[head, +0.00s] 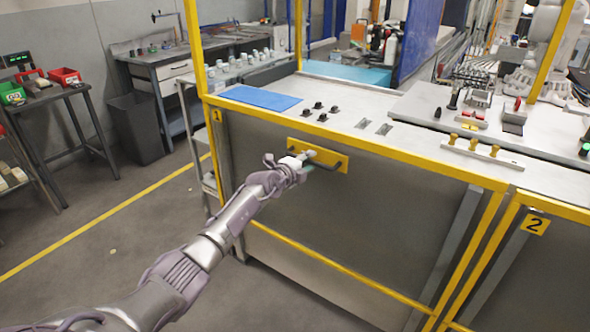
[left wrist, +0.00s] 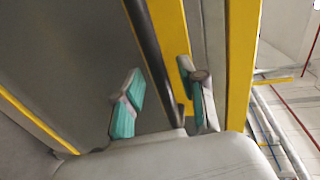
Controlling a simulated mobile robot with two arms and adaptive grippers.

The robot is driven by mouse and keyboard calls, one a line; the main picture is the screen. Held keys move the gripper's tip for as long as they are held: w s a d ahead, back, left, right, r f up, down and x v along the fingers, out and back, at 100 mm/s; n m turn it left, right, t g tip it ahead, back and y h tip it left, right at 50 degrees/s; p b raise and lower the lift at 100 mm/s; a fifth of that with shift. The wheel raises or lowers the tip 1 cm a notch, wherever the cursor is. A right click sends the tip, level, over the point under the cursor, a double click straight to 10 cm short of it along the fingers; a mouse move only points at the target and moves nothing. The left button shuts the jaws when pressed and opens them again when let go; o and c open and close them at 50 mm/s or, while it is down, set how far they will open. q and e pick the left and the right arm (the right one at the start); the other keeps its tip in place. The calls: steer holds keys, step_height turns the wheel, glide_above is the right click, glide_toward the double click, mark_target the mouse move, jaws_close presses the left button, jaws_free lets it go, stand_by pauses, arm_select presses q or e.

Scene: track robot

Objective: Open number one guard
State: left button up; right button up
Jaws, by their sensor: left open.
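The number one guard (head: 330,215) is a grey panel in a yellow frame, with a yellow "1" tag (head: 217,115) at its upper left corner. It looks closed. A dark bar handle (head: 331,165) on a yellow plate (head: 335,158) sits near its top edge. My left gripper (head: 306,161) is at the handle's left part and hides some of it. In the left wrist view, my left gripper (left wrist: 163,97) is open, its teal-padded fingers apart. The dark handle bar (left wrist: 150,50) runs between the fingers; I cannot tell whether either touches it. My right gripper is not in view.
A second guard with a "2" tag (head: 535,224) stands to the right. The worktop (head: 350,118) above bears a blue mat (head: 260,98) and several black knobs. A dark bin (head: 136,128) and side tables stand at the left. The floor (head: 110,250) at left is mostly clear.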

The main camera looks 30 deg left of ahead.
arm_select(q)
steer(key=v, duration=1.1)
steer(key=s+d+f+n+g+h, duration=0.1)
steer(key=s+d+f+n, duration=0.15)
steer(key=f, duration=0.65)
steer(key=s+d+f+n+g+h, duration=0.1)
steer(key=s+d+f, duration=0.15)
steer(key=f, duration=0.75)
steer(key=s+d+f+n+g+y, duration=0.1)
steer(key=s+f+n, duration=0.2)
steer(key=s+f, duration=0.55)
steer(key=s+d+f+n+g+y, duration=0.15)
steer(key=s+f+n, duration=0.35)
steer(key=f, duration=0.7)
steer(key=s+d+f+n+g+y+p, duration=0.1)
steer(key=s+f+g, duration=0.2)
steer(key=s+f, duration=0.6)
steer(key=s+d+f+n+g+y, duration=0.15)
steer(key=s+f, duration=0.35)
steer(key=s, duration=0.7)
steer(key=s+d+f+n+g, duration=0.1)
steer(key=s+d+f+g, duration=0.1)
steer(key=s, duration=0.8)
steer(key=s+d+f+n+g+h, duration=0.1)
steer(key=s+d+f+g, duration=0.2)
steer(key=s, duration=0.7)
steer(key=shift+s+f+n+g+h, duration=0.15)
steer(key=shift+f+n+g+h, duration=0.15)
steer(key=shift+g, duration=0.1)
